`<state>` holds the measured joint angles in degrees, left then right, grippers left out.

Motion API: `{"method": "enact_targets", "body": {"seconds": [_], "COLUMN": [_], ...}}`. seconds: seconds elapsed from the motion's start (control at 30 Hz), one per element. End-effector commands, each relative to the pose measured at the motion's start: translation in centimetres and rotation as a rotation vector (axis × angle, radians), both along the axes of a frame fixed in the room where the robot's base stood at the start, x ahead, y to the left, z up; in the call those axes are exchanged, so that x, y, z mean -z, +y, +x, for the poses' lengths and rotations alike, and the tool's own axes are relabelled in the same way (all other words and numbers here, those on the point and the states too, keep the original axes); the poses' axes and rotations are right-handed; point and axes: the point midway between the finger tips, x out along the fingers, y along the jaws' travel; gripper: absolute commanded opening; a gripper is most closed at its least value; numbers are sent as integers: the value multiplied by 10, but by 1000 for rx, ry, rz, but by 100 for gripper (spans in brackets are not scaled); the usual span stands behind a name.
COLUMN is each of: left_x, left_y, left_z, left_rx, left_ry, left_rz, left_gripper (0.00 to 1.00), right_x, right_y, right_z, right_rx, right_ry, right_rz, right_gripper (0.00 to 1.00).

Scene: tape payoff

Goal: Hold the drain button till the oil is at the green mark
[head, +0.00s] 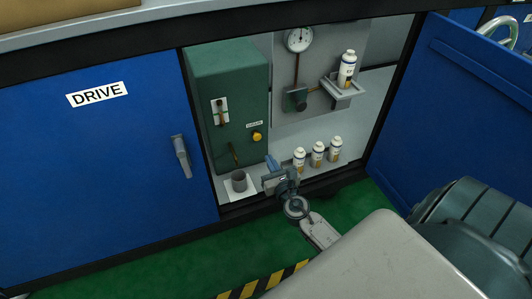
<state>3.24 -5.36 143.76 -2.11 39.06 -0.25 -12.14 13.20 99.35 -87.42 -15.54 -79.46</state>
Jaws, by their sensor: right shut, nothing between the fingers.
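The green gearbox-like housing (230,80) stands inside the open cabinet bay. The yellow drain button (257,137) is on its front under a small white label, and nothing touches it. A narrow sight gauge (220,111) on a white plate is at the housing's upper left; the oil level and green mark are too small to read. A dark cup (239,181) stands on a white sheet below a spout. My right gripper (271,162) is shut and empty, below and slightly right of the button, apart from it. My left gripper is not in view.
Several white bottles stand near: a row on the bay floor (317,154) right of my gripper, and one on a bracket shelf (346,70). A dial gauge (299,39) hangs on the back panel. The closed DRIVE door (120,150) is left, an open blue door (450,110) right.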

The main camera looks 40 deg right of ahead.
Motion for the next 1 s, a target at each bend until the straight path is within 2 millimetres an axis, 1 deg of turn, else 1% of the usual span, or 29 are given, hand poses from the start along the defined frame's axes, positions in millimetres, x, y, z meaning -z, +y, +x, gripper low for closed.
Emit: {"method": "enact_targets", "body": {"seconds": [0.03, 0.1, 0.2, 0.3, 0.6, 0.9, 0.97, 1.0], "left_x": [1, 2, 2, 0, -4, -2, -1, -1], "left_y": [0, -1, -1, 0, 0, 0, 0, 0], "left_z": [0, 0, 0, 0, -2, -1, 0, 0], "left_rx": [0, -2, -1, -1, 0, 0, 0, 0], "left_ry": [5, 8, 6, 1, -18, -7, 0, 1], "left_rz": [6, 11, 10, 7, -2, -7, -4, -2], "left_gripper": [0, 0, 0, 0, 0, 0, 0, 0], "right_x": [1, 1, 1, 1, 0, 0, -3, -8], "right_y": [2, 4, 7, 8, 9, 9, 11, 16], "right_z": [-9, -19, -29, -35, -36, -36, -35, -33], "right_rx": [0, 0, 0, 0, 0, -1, -8, -22], "right_ry": [2, 2, 1, 1, 0, -1, -8, -19], "right_rz": [0, 0, 0, 0, 1, 3, 25, 64], "right_gripper": [0, 0, 0, 0, 0, 0, 0, 0]}}
